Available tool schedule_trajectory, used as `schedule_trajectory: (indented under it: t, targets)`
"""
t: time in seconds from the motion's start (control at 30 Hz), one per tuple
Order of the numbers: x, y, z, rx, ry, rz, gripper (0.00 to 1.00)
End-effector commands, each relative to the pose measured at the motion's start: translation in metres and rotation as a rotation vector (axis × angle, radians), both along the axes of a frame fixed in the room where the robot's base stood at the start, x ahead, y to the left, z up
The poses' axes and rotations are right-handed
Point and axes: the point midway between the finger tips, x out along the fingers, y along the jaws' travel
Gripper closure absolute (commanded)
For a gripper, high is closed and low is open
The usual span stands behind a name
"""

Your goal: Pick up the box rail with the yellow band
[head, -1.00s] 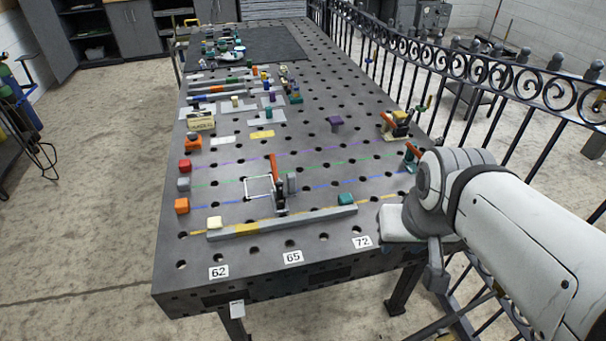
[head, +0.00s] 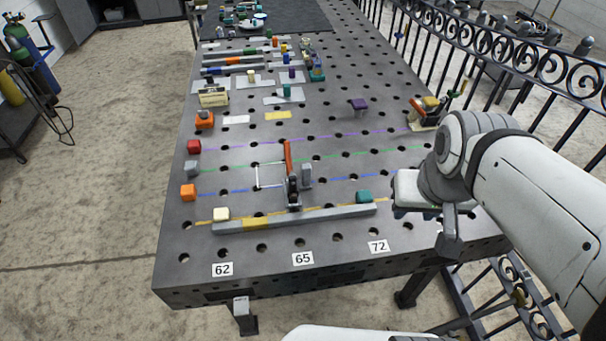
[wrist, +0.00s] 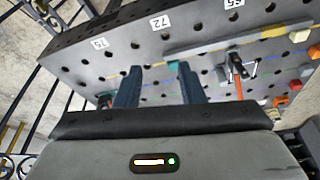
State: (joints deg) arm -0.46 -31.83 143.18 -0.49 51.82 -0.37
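The box rail with the yellow band (head: 320,217) is a long grey bar lying along the front of the perforated table. Its yellow band (head: 255,224) is toward its left end. In the wrist view the rail (wrist: 220,43) crosses the upper right, with the band (wrist: 274,31) far along it. My gripper (wrist: 160,75) is open, with two dark blue fingers apart and nothing held. In the head view it is right of the rail's right end, partly hidden by my arm.
A cream block (head: 221,214) and a teal block (head: 364,197) are close behind the rail. A toggle clamp with an orange handle (head: 288,160) stands behind its middle. Number plates 62, 65 and 72 line the front edge. A black iron railing (head: 500,62) runs along the right.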

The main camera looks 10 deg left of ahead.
Motion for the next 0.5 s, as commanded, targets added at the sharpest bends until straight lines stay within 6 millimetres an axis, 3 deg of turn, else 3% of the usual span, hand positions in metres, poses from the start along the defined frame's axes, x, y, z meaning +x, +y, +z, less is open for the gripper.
schedule_trajectory:
  t: [0.27,0.5]
  targets:
    - [0.043,0.036,-0.027,-0.167,0.127,0.358,0.64]
    - [0.096,0.106,-0.077,-0.42,0.268,0.875,0.64]
